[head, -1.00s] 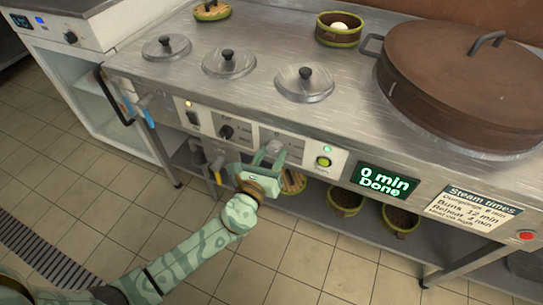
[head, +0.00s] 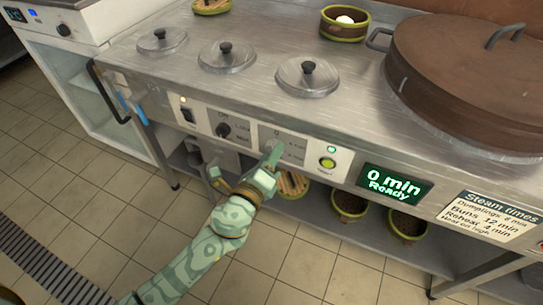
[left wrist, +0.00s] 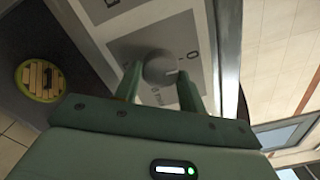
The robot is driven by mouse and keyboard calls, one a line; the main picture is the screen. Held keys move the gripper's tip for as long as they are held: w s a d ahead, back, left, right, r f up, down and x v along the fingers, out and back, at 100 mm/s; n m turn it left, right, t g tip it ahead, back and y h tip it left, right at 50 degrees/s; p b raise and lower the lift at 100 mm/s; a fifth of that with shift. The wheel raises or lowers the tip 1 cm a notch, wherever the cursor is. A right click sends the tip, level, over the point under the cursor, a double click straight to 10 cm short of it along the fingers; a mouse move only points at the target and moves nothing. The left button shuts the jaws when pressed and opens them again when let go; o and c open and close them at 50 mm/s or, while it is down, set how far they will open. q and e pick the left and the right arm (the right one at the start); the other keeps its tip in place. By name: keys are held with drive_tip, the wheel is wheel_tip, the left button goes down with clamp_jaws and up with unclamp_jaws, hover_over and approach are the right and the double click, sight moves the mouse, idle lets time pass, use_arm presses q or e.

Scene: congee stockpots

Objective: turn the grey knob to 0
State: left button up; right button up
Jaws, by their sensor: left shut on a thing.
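The grey knob (left wrist: 158,68) sits on a light panel between my fingers in the left wrist view, with a printed 0 to its upper right. A short pale mark on the knob's right side points roughly toward the 0, a little below it. My left gripper (head: 271,153) is at the front panel in the head view, shut on the grey knob, and hides most of it. Its two fingers (left wrist: 160,82) stand on either side of the knob in the left wrist view. The green display (head: 394,186) reads "0 min Ready". My right gripper is not in view.
A black knob (head: 223,130) and a switch (head: 187,113) are left of the grey knob; a green-lit button (head: 327,163) is right. Several baskets, including one basket (head: 349,204), stand on the shelf below. A large brown lid (head: 462,75) covers the counter's right side.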

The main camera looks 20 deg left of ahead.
use_arm(q)
drive_tip(key=shift+f+n, duration=0.1)
drive_tip(key=shift+n, duration=0.3)
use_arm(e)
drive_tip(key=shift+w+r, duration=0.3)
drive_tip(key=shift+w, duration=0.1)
use_arm(q)
drive_tip(key=o, duration=1)
drive_tip(key=shift+s, duration=0.1)
